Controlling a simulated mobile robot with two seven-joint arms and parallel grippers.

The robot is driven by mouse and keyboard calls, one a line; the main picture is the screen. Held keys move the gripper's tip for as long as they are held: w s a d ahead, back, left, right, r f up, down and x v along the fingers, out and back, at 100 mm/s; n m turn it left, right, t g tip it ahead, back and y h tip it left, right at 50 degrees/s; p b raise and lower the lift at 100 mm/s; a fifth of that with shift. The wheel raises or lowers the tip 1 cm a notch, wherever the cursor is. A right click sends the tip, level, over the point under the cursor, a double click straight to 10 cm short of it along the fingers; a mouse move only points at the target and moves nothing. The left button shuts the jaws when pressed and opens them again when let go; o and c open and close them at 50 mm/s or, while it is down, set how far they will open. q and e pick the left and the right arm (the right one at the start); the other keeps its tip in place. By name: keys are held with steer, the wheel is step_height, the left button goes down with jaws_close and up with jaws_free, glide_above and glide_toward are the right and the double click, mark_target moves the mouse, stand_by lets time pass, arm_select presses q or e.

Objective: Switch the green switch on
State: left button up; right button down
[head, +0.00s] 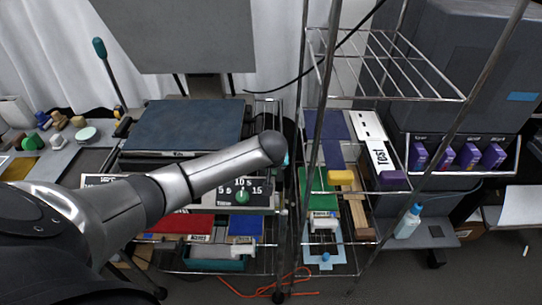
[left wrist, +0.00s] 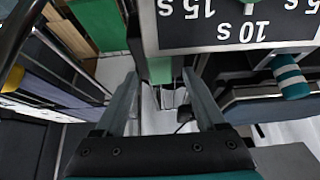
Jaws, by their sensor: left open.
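A dark panel (head: 262,196) with white marks "5 s", "10 s" and "15" stands under my left forearm in the head view. A small round green knob (head: 242,197) sits among these marks; I cannot tell its setting. A green strip lies beyond the fingertips. In the head view my arm hides the left gripper. My right gripper is not seen.
A wire shelf rack (head: 395,65) stands right of the panel, with thin upright posts near my arm. A green board (head: 318,188) and a yellow block (head: 341,177) lie there. A teal and white cylinder (left wrist: 290,76) is right of the fingers. Red cable (head: 268,293) lies below.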

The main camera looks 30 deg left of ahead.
arm_select(q)
steer(key=p+v, duration=0.2)
steer(key=v, duration=1.1)
steer(key=shift+r, duration=0.25)
steer(key=shift+s, duration=0.1)
steer(key=s+d+f+m+g+h, duration=0.1)
steer(key=s+d+f+m+h, duration=0.35)
steer(key=s+d, duration=0.6)
steer(key=s+f+m+g, duration=0.15)
steer(key=s+m, duration=0.25)
steer(key=s, duration=0.9)
step_height(320, 180, down, 27)
steer(key=s+b, duration=0.1)
steer(key=b, duration=0.4)
steer(key=s+a+f+g+b, duration=0.1)
steer(key=s+f+b, duration=0.2)
steer(key=s+f, duration=0.5)
steer(key=s+a+f+g+b, duration=0.1)
steer(key=s+f+b, duration=0.2)
steer(key=s+f, duration=0.5)
step_height(320, 180, down, 5)
steer(key=shift+f+y, duration=0.2)
steer(key=shift+y, duration=0.25)
